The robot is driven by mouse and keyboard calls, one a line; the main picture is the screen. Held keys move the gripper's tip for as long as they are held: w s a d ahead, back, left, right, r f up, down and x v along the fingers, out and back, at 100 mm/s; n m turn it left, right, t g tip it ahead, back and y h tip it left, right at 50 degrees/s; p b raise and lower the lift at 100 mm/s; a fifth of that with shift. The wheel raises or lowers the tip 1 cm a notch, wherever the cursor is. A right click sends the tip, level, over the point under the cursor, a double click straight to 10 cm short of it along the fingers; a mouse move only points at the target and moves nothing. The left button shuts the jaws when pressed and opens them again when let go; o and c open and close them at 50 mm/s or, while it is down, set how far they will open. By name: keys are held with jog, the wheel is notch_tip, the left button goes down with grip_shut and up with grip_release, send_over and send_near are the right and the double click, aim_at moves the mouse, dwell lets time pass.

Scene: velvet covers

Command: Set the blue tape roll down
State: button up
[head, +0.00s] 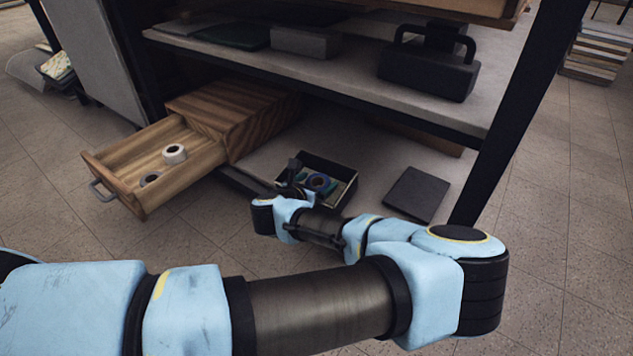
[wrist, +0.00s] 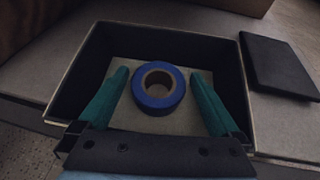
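The blue tape roll (wrist: 159,88) lies flat inside a dark open box (wrist: 218,47) with a pale floor, on the low shelf. In the head view the roll (head: 319,182) shows in the box (head: 345,167), partly behind my arm. My gripper (wrist: 159,82) has its two green fingers spread, one on each side of the roll. Gaps show between the roll and both fingers. The fingers reach down into the box.
A dark flat square (head: 416,194) lies right of the box. An open wooden drawer (head: 120,182) at left holds a white roll (head: 174,154) and a grey roll (head: 150,179). The upper shelf (head: 350,75) overhangs the box and carries a black handled case (head: 428,76).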

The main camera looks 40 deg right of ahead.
jog(key=shift+r, duration=0.1)
jog(key=shift+r, duration=0.35)
jog(key=p+v, duration=0.4)
jog(key=v, duration=0.8)
jog(key=shift+r+p, duration=0.2)
jog(key=shift+p, duration=0.2)
